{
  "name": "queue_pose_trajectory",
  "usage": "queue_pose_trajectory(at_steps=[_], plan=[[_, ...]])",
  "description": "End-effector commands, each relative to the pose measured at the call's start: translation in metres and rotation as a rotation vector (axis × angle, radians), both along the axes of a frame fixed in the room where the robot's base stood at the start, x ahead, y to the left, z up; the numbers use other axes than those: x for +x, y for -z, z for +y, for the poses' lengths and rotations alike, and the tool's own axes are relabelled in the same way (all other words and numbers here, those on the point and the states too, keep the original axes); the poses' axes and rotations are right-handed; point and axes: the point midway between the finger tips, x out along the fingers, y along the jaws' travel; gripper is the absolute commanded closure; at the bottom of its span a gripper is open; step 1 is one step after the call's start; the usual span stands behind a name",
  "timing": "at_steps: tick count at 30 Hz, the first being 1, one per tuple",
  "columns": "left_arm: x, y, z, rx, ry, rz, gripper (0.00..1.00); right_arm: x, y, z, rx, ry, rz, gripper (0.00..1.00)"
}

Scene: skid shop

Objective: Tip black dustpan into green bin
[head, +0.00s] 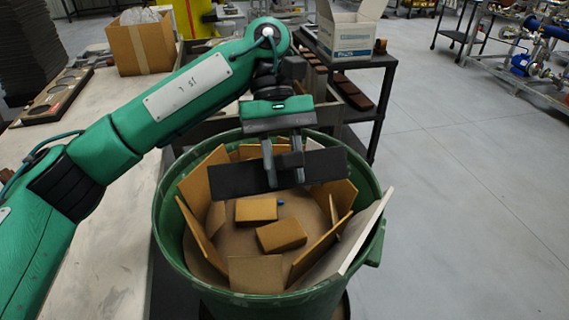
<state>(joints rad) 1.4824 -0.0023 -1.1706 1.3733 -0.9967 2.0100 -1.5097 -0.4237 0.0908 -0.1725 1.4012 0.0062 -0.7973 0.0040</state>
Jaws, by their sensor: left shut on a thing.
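The green bin (171,238) stands in the middle of the head view, open at the top. Several cardboard pieces lie and lean inside it, with a small blue bit (281,202) among them. My left gripper (284,170) points down over the far part of the bin. It is shut on the black dustpan (325,172). The dustpan shows as a flat dark panel, tilted and held over the bin opening. Its inner side and any load on it cannot be made out. My right gripper is not in view.
A pale workbench (100,215) runs along the left, with a cardboard box (142,45) at its far end. A dark cart (378,95) with a white box (348,32) stands behind the bin.

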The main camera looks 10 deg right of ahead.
Motion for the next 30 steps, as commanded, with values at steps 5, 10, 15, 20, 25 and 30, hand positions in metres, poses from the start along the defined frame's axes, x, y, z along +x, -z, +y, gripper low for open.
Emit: queue_pose_trajectory(at_steps=[5,10,15,20,25,30], plan=[[0.0,0.0,0.0,0.0,0.0,0.0,1.0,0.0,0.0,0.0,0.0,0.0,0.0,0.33],[0.0,-0.009,0.0,-0.001,0.002,-0.065,1.0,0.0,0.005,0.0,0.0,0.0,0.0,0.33],[-0.001,-0.036,0.0,-0.001,0.001,-0.258,1.0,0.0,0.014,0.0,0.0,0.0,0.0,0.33],[-0.001,-0.064,0.0,-0.002,0.001,-0.451,1.0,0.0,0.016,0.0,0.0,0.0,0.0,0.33],[-0.001,-0.092,0.0,-0.001,0.0,-0.64,1.0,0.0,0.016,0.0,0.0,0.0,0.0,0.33],[0.0,-0.101,0.0,0.0,-0.001,-0.709,1.0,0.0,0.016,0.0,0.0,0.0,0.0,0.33]])
